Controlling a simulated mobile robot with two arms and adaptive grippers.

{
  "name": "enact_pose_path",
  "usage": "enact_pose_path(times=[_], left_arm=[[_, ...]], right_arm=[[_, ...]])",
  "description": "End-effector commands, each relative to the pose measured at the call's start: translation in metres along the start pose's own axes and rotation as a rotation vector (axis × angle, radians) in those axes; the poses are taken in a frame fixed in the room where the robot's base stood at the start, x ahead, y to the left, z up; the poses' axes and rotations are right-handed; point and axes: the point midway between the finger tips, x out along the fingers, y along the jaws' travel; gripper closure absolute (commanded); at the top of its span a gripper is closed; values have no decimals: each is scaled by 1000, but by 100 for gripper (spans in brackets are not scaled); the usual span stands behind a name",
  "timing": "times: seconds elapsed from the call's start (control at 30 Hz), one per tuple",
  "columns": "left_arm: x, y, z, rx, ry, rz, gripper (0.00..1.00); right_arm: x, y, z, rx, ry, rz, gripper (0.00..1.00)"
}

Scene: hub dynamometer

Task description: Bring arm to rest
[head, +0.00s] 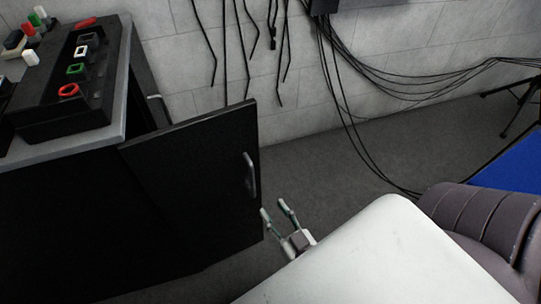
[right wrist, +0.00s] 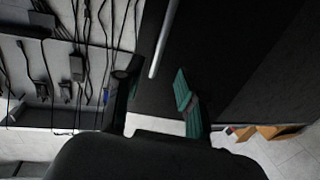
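My right gripper (head: 276,212) is in the lower middle of the head view, with its two fingers apart and nothing between them. It is just right of the black cabinet door (head: 190,185), near its lower right edge. The door stands open, with a silver handle (head: 250,174) on its face. In the right wrist view, my gripper's fingers (right wrist: 155,95) are spread, with green pads, and the handle (right wrist: 164,40) shows beyond them, apart from the fingers. My white arm link covers the bottom of the head view. My left gripper is not in view.
A grey-topped bench (head: 75,148) at the left bears a black tray (head: 70,95) with coloured square and round parts. Black cables (head: 335,75) hang along the block wall and run right. A blue mat (head: 515,165) lies at the right. The grey floor between is clear.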

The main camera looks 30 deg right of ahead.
Motion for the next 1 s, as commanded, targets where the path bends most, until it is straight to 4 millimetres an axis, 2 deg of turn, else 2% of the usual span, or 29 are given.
enact_pose_path(times=[0.47,0.57,0.67,0.77,0.8,0.87,0.9,0.97,1.0], left_arm=[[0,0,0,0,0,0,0],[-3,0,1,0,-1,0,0],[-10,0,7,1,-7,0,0],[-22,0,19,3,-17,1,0],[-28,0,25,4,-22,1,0],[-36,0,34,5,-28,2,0],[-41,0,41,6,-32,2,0],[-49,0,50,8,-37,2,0],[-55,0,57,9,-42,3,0]], right_arm=[[0,0,0,0,-1,0,61],[0,-3,8,3,-29,-6,61],[-2,-12,38,12,-128,-29,61],[-14,-28,94,15,-312,-72,61],[-24,-34,120,13,-403,-92,61],[-44,-41,159,1,-549,-124,61],[-60,-43,184,-11,-648,-144,61],[-91,-42,219,-36,-800,-170,61],[-113,-38,238,-58,-898,-185,61]])
